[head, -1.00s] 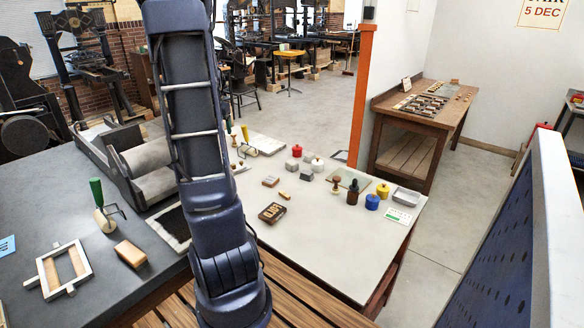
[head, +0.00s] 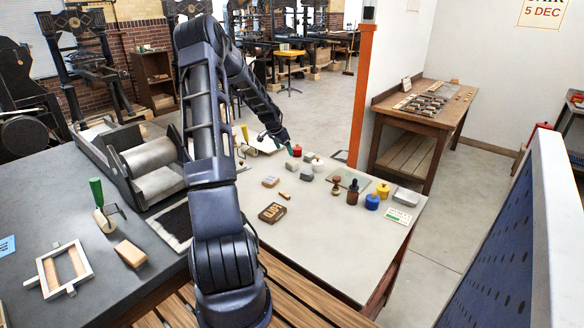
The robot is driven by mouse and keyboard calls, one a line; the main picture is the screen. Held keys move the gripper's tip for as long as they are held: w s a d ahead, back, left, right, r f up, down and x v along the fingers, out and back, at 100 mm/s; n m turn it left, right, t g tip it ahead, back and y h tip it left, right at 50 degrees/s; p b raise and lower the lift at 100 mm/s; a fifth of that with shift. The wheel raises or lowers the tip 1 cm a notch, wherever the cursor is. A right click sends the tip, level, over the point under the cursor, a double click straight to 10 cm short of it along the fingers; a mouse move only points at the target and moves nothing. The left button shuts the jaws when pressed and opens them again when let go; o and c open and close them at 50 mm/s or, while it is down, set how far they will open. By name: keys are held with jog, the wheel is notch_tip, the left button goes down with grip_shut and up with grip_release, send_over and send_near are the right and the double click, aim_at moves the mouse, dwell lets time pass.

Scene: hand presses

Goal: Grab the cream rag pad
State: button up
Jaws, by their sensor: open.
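I cannot tell for sure which small piece is the cream rag pad. A pale-topped block (head: 270,181) lies left of the middle of the light tabletop, and a cream rounded piece (head: 317,163) sits farther back, beside two grey blocks. My gripper (head: 287,146) is over the back part of the light tabletop, near the red pot (head: 297,152). It is open, small and partly lost against the arm. It looks empty, and I see no contact with anything.
Two grey blocks (head: 306,174) lie close together near the red pot.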

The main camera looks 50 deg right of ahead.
aim_at(292, 162)
jog(key=x, duration=0.6)
jog(key=shift+s+d, duration=0.15)
jog(key=shift+d, duration=0.05)
jog(key=shift+s+x, duration=0.15)
jog(key=shift+x, duration=1.1)
jog(key=shift+s+x, duration=0.1)
jog(key=shift+x, duration=1.2)
jog(key=shift+c, duration=0.2)
jog(key=shift+r, duration=0.1)
jog(key=c, duration=1)
